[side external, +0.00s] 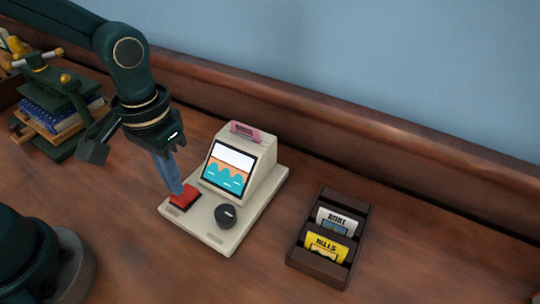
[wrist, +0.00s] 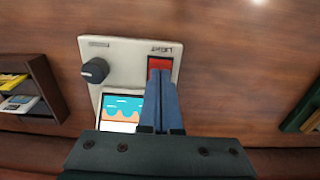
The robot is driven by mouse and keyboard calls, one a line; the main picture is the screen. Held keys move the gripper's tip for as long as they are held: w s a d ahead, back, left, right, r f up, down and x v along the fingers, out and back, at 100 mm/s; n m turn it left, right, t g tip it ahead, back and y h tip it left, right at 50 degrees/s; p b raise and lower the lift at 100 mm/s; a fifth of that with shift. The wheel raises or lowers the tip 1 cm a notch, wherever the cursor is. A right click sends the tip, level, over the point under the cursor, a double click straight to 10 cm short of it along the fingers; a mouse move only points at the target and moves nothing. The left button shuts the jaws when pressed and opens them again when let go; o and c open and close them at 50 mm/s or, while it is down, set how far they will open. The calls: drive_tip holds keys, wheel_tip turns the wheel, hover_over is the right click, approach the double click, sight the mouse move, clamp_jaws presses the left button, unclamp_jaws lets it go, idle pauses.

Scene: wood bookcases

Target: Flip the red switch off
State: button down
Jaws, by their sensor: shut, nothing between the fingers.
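The red switch (side external: 185,196) is at the left front of the base of a cream console (side external: 235,238). In the wrist view the red switch (wrist: 160,63) shows just beyond my fingertips, partly covered by them. My gripper (side external: 176,189) has blue fingers, shut with nothing between them, pointing down with the tips at the red switch. They look to be touching it or just above it; I cannot tell which. The gripper's fingers (wrist: 160,75) lie side by side in the wrist view. Which way the switch is tilted is not clear.
The console has a lit screen (side external: 227,168), a black knob (side external: 226,214) and a pink cartridge (side external: 242,129) on top. A dark wooden rack (side external: 318,268) with cards stands to the right. Stacked books (side external: 58,112) and a green clamp-like object are at the back left. Bare wood lies in front.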

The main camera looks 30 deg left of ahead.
sight(180, 197)
drive_tip(key=shift+f, duration=1)
idle(0.6)
drive_tip(key=shift+r, duration=3.5)
drive_tip(key=s+a+r+t, duration=0.4)
drive_tip(key=s+a+t, duration=0.1)
drive_tip(key=s, duration=0.1)
drive_tip(key=shift+a+r+t, duration=0.2)
drive_tip(key=shift+r+t, duration=0.1)
drive_tip(key=shift+r, duration=0.1)
